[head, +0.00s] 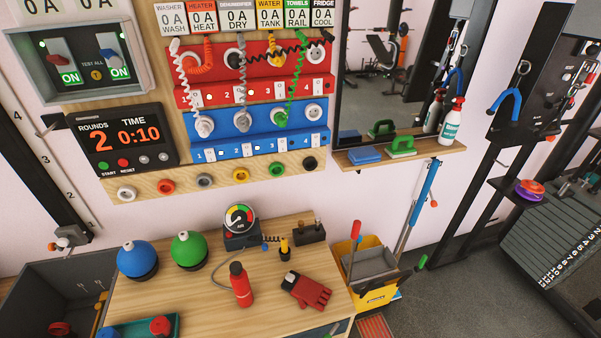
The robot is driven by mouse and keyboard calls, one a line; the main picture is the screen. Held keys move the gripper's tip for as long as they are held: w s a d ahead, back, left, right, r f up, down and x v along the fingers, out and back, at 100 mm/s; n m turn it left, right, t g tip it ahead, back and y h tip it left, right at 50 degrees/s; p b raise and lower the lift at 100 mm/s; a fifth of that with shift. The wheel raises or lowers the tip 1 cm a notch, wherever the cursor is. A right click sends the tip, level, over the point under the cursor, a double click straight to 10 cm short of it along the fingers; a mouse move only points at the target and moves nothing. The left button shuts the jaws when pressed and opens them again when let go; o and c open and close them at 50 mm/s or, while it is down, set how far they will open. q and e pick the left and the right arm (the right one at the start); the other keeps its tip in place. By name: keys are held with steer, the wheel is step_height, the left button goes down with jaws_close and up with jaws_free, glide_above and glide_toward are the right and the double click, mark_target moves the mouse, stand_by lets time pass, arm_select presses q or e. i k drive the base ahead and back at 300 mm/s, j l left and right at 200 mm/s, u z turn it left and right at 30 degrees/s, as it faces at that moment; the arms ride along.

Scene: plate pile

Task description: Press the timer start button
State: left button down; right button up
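The timer (122,139) is a dark box on the wall board at the left of the head view. Its display reads ROUNDS 2 and TIME 0:10 in orange digits. The start button (104,167) is a small green button at the timer's lower left, with START printed under it. A red reset button (124,163) sits just to its right, and two grey buttons (144,159) follow further right. Nothing covers the start button. Neither of my grippers shows in this view.
A wooden bench (200,295) stands below, holding a blue ball (137,258), a green ball (189,249), a gauge (240,220), a red bottle (241,285) and a red glove (306,290). A switch box (45,94) hangs above the timer. The space before the timer looks clear.

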mark_target(103, 165)
steer(key=u, duration=1.25)
